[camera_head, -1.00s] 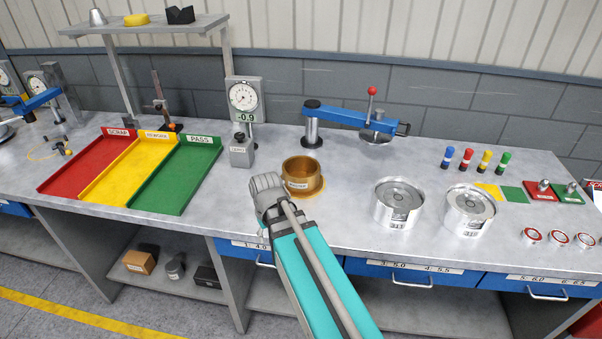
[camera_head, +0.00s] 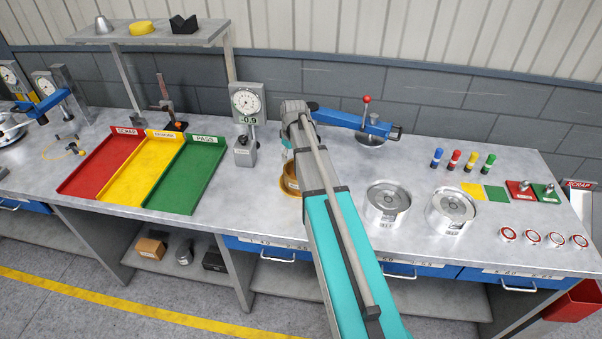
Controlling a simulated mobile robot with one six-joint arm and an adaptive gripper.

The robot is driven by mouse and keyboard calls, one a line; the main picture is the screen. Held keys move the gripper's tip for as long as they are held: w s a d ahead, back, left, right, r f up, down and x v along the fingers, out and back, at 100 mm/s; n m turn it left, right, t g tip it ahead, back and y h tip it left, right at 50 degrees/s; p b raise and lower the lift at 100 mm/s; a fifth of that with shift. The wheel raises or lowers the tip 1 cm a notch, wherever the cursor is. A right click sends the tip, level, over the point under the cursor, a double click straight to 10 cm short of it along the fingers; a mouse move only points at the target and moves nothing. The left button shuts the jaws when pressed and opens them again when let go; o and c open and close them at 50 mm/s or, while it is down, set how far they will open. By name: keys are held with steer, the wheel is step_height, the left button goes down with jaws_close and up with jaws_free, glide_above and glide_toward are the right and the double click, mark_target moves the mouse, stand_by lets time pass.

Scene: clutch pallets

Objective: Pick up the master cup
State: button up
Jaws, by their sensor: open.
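The master cup (camera_head: 290,184) is a brass-coloured cup with a wide base flange and a white label. It stands on the grey bench, behind and left of my arm, which hides most of it. My gripper (camera_head: 288,150) is above the cup and seems to point down toward it. Its fingers are mostly hidden behind my wrist, and I cannot tell whether they touch the cup. The cup appears upright on the bench.
A dial gauge (camera_head: 246,103) stands close left of the cup. A blue clamp arm (camera_head: 345,119) is behind. Two silver round parts (camera_head: 387,204) are to the right. Red, yellow and green trays (camera_head: 180,185) lie left. Coloured plugs (camera_head: 455,160) stand far right.

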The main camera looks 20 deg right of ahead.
mark_target(290, 177)
stand_by(0.4)
steer(key=f+b, duration=0.5)
steer(key=w+f+b, duration=0.1)
steer(key=f+b, duration=0.2)
steer(key=shift+a+f+b, duration=0.1)
steer(key=shift+f+b, duration=0.2)
steer(key=shift+b, duration=0.05)
stand_by(0.4)
steer(key=shift+w+f+b, duration=0.2)
steer(key=shift+f+b, duration=2.4)
jaws_close()
